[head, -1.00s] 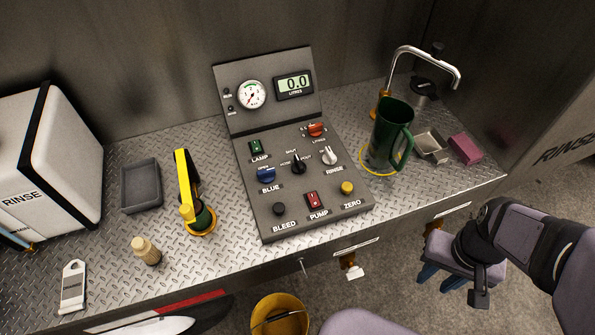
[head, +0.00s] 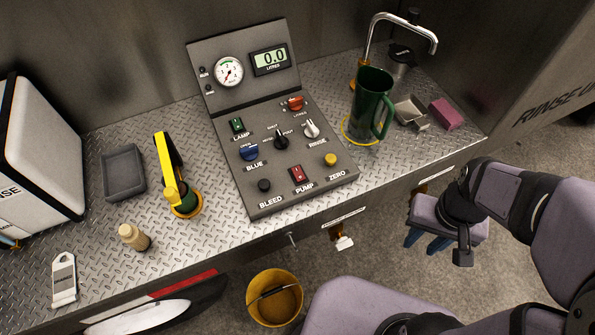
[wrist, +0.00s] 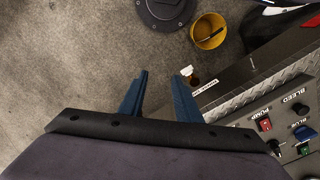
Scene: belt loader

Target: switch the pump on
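The red PUMP rocker switch (head: 297,173) sits at the front middle of the sloped grey control panel (head: 238,190), between the black BLEED knob (head: 264,186) and the yellow ZERO button (head: 330,160). Which way the rocker is tipped is too small to tell. The switch also shows at the right of the wrist view (wrist: 265,125). My gripper (head: 428,242) is over the floor in front of the bench, to the right of and well apart from the panel. Its blue fingers (wrist: 160,95) stand apart with nothing between them. The litres display reads 0.0.
The panel also carries the green LAMP switch (head: 237,125), blue knob (head: 249,152), black selector (head: 282,142), RINSE knob (head: 311,129) and red litres knob (head: 295,103). A green jug (head: 370,95) stands right of it, a yellow-handled item (head: 168,160) left. A yellow bucket (head: 259,312) is below.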

